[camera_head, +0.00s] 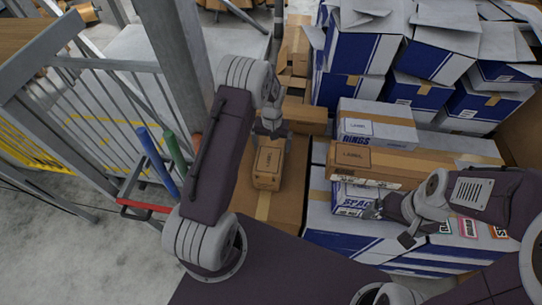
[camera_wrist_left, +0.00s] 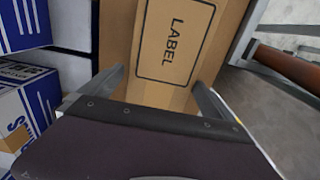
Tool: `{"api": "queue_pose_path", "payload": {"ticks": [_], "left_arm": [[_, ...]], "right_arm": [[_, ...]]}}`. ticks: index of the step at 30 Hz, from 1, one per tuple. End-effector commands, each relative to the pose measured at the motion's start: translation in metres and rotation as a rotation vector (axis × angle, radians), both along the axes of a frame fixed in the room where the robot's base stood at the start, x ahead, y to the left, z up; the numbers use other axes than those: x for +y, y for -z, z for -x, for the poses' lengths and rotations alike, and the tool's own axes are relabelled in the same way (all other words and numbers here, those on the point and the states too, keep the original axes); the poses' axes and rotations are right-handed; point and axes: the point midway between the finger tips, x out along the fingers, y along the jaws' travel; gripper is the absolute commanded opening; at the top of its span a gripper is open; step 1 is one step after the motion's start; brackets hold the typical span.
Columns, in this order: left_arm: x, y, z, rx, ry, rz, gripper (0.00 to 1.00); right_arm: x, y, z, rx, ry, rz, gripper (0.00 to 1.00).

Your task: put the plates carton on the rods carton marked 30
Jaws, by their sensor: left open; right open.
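A small brown carton (camera_head: 268,168) with a "LABEL" print stands on a larger brown box (camera_head: 288,195). My left gripper (camera_head: 270,130) is open at its far end. In the left wrist view a brown labelled face (camera_wrist_left: 176,40) lies ahead of my open left gripper (camera_wrist_left: 157,85); contact cannot be told. A long brown carton (camera_head: 420,164) lies among the white-and-blue boxes at right. My right gripper (camera_head: 390,224) is open and empty in front of a white-and-blue box marked "SPAC" (camera_head: 351,198). I cannot read which carton is plates, nor a 30.
Several white-and-blue boxes (camera_head: 360,50) are stacked at the back right. A grey railing (camera_head: 85,150) and coloured handles (camera_head: 160,160) are at left.

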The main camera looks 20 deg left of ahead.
Motion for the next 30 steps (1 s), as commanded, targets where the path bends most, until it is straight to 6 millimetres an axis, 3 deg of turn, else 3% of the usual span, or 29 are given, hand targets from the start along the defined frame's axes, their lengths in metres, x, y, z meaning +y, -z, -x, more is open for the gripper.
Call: {"api": "queue_pose_path", "payload": {"ticks": [7, 15, 22, 23, 30], "left_arm": [[0.000, 0.015, 0.001, 0.001, 0.000, 0.000, 1.00], [0.002, 0.058, 0.003, 0.000, 0.001, 0.000, 1.00], [0.002, 0.062, 0.003, -0.002, 0.001, -0.001, 1.00], [0.002, 0.062, 0.003, -0.001, 0.001, 0.000, 0.97], [0.002, 0.062, 0.003, -0.001, 0.001, 0.000, 0.30]], "right_arm": [[0.000, -0.003, 0.000, 0.000, 0.000, 0.000, 1.00], [0.000, -0.010, 0.000, 0.000, 0.000, 0.000, 1.00], [0.000, -0.010, 0.000, 0.000, 0.000, 0.000, 1.00], [0.000, -0.010, 0.000, 0.000, 0.000, 0.000, 1.00], [0.000, -0.010, 0.000, 0.000, 0.000, 0.000, 1.00]]}}
